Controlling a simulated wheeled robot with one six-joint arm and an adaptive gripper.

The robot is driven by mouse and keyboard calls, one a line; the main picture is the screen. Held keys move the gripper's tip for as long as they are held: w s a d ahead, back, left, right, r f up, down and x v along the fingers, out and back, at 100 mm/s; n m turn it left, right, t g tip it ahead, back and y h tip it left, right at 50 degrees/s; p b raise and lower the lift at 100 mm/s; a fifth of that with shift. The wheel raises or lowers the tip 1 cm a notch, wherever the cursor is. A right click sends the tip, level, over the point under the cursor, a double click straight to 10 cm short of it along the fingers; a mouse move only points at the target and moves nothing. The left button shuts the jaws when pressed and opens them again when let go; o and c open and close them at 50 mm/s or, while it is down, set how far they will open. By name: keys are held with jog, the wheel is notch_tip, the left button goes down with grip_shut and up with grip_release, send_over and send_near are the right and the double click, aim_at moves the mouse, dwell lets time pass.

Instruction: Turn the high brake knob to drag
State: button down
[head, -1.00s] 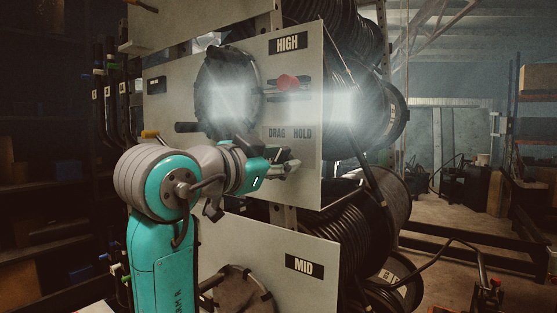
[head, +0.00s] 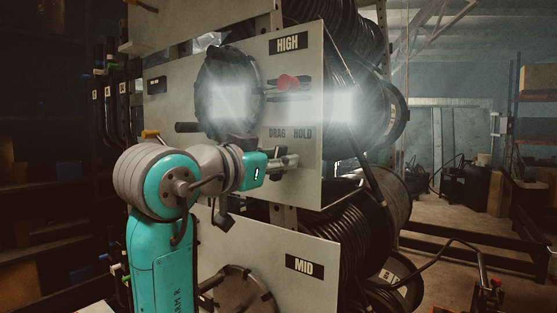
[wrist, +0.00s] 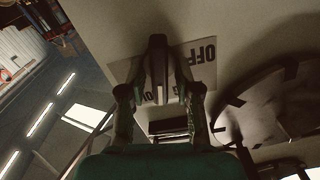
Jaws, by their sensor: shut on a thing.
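The HIGH panel (head: 305,187) is a pale upright plate with DRAG and HOLD printed (head: 290,133) on it. My gripper (head: 287,162) is at the panel just below those words, and its fingers hide most of the brake knob in the head view. In the wrist view a dark, narrow knob (wrist: 157,46) stands between the fingertips of my gripper (wrist: 160,78), which is shut on it.
A round black reel hub (head: 228,60) with a dark handle is to the left. The MID panel (head: 320,250) is below, with black hose coils (head: 365,232) beside it. Bright glare covers parts of the upper panel.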

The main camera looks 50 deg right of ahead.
jog(key=n, duration=0.4)
jog(key=shift+w+n, duration=0.2)
jog(key=shift+n, duration=0.1)
jog(key=shift+w+n, duration=0.15)
jog(key=shift+n, duration=1.75)
jog(key=c, duration=1.1)
grip_release()
jog(key=shift+c, duration=0.2)
jog(key=shift+a, duration=0.1)
jog(key=a, duration=1.2)
jog(key=shift+s, duration=0.2)
